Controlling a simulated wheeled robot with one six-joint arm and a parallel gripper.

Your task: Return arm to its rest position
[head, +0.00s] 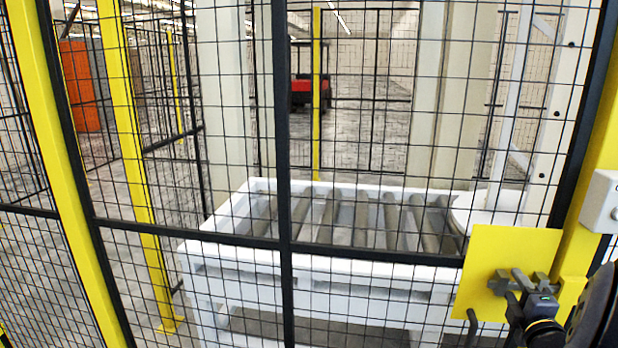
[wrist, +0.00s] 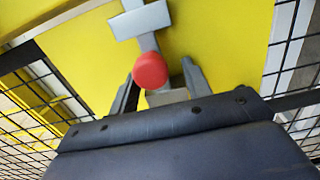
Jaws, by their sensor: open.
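My gripper (head: 526,300) is at the lower right of the head view, in front of a yellow plate (head: 490,250) on the fence. In the wrist view my gripper (wrist: 160,72) has its two dark fingers apart. A round red knob (wrist: 151,70) shows between them, on a grey latch-like fitting (wrist: 140,22) fixed to the yellow plate (wrist: 220,40). I cannot tell whether the fingers touch the knob. Part of my dark arm shows at the right edge of the head view.
A black mesh fence with yellow posts (head: 127,130) stands directly ahead. A grey-white box (head: 603,200) is on the right post. Behind the mesh is a white roller conveyor (head: 230,255). A red vehicle (head: 305,92) and an orange panel (head: 80,85) are farther back.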

